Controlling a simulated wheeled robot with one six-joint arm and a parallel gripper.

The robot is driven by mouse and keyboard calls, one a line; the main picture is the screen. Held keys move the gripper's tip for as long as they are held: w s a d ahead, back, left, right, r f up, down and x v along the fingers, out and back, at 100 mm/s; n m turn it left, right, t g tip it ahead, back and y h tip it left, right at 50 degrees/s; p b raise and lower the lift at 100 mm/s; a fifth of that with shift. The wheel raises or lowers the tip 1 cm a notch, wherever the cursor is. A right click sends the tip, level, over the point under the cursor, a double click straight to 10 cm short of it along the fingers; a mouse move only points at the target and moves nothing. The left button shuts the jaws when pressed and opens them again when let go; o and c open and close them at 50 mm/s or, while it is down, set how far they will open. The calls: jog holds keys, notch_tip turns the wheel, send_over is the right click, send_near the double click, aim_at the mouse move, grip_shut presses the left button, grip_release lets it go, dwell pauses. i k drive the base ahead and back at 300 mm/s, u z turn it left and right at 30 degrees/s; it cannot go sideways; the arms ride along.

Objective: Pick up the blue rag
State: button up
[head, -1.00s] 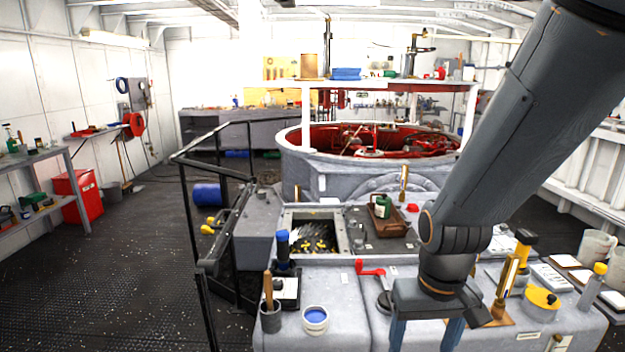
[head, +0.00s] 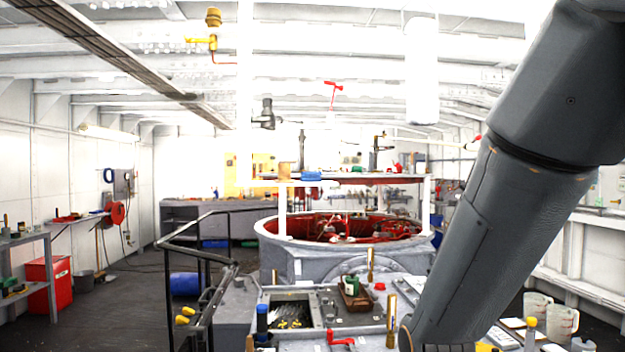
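A small flat blue item (head: 312,176), which looks like a folded blue rag, lies on the raised shelf (head: 365,179) above the round tub, left of the shelf's middle. It is too small and far away to make out its cloth. My arm comes down from the top right to the bottom edge of the head view, well in front of and right of the shelf. My gripper is below the picture, so its fingers and anything in them are hidden.
The round tub (head: 345,228) with red insides is below. A cluttered grey bench (head: 395,290) lies in front. A black railing (head: 205,260) stands left.

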aim_at(306, 176)
jog(key=z, duration=0.05)
jog(key=k, duration=0.45)
jog(key=u, duration=0.75)
jog(key=i, duration=1.05)
jog(key=z, duration=0.7)
